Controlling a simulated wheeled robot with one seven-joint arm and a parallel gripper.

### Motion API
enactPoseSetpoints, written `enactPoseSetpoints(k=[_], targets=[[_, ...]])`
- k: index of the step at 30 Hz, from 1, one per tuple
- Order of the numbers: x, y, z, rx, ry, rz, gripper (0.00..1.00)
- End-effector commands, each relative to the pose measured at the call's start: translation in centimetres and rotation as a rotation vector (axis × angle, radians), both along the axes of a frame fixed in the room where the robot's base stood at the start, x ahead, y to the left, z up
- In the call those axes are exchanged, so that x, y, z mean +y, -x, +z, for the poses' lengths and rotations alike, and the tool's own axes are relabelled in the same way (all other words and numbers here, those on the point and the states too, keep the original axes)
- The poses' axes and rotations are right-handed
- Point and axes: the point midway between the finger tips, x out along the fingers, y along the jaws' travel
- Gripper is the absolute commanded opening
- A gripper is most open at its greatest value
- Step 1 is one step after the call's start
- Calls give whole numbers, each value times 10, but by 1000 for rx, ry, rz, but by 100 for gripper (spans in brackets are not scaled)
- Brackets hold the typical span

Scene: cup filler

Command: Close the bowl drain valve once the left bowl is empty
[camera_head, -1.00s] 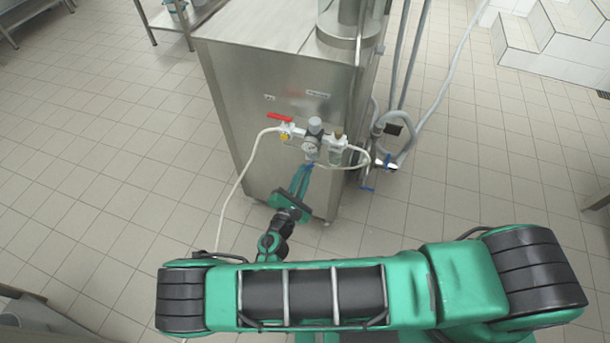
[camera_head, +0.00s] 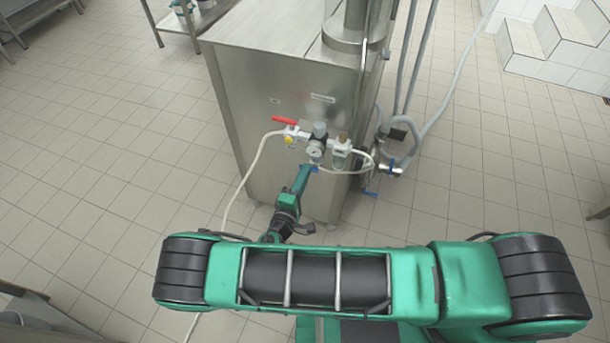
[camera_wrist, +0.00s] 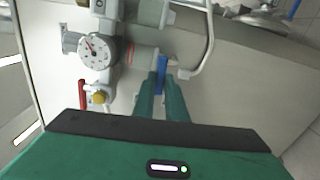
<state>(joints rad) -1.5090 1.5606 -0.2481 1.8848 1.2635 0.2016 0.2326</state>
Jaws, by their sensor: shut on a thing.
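My gripper (camera_wrist: 161,95) is shut on a small blue lever (camera_wrist: 162,68) in the wrist view. The lever sits at the end of the left bowl (camera_wrist: 142,57), just under the gauge unit. In the head view my gripper (camera_head: 304,180) reaches up to the blue lever (camera_head: 314,169) below the left unit with the round gauge (camera_head: 314,153). The left bowl is small and pale; I cannot tell its liquid level. The right bowl (camera_head: 338,160) hangs beside it, and a white hose passes close by.
A red-handled valve (camera_head: 284,121) sits left of the gauge unit on the steel cabinet (camera_head: 280,95). White hoses loop on both sides. Blue-handled pipe valves (camera_head: 391,164) stand at the right.

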Motion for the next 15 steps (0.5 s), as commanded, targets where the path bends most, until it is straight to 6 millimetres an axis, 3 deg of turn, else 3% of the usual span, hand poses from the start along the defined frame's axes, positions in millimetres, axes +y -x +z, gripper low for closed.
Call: enactPoseSetpoints(k=[15], targets=[[-2,1,-1,-24,-81,-4,0]])
